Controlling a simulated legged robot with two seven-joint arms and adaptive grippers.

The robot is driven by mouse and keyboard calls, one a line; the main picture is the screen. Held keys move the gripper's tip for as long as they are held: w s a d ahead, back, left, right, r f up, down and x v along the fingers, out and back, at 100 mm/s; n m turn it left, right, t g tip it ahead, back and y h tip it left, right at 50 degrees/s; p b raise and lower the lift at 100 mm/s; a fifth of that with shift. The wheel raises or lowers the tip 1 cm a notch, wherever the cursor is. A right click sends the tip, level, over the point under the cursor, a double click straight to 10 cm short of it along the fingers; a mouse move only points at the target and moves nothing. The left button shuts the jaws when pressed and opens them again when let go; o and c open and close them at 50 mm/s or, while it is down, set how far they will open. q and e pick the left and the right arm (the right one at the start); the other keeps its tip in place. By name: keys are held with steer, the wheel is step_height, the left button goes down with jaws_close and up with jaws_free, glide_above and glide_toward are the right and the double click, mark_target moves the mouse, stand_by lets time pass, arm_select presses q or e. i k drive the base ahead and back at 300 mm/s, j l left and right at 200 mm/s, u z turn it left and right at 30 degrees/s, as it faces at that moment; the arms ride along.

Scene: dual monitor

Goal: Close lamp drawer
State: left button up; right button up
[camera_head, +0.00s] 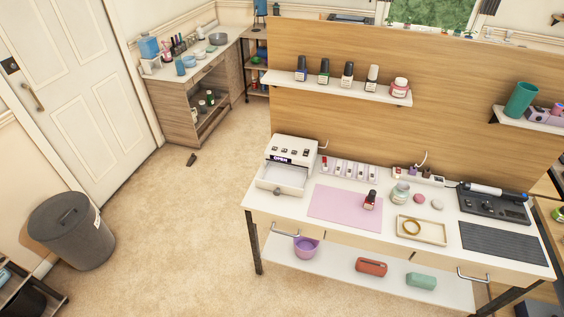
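The white lamp (291,151) stands at the left end of the manicure table. Its display reads "OPEN", and there is a row of dark buttons on its top. The lamp drawer (281,181) sticks out at the front of the lamp, towards the table's front edge. A small grey knob is on the drawer's front. The inside of the drawer looks empty from here. Neither of my grippers is in view.
The table (388,245) also holds a pink mat (340,204), a dark red polish bottle (370,200), a tray (421,231) and a black tool station (493,205). A bin (72,231) stands far left. The floor left of the table is mostly clear.

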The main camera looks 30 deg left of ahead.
mark_target(277, 179)
steer(key=j+u, duration=0.15)
steer(key=u, duration=0.3)
steer(key=i+j+u, duration=0.1)
steer(key=u, duration=0.3)
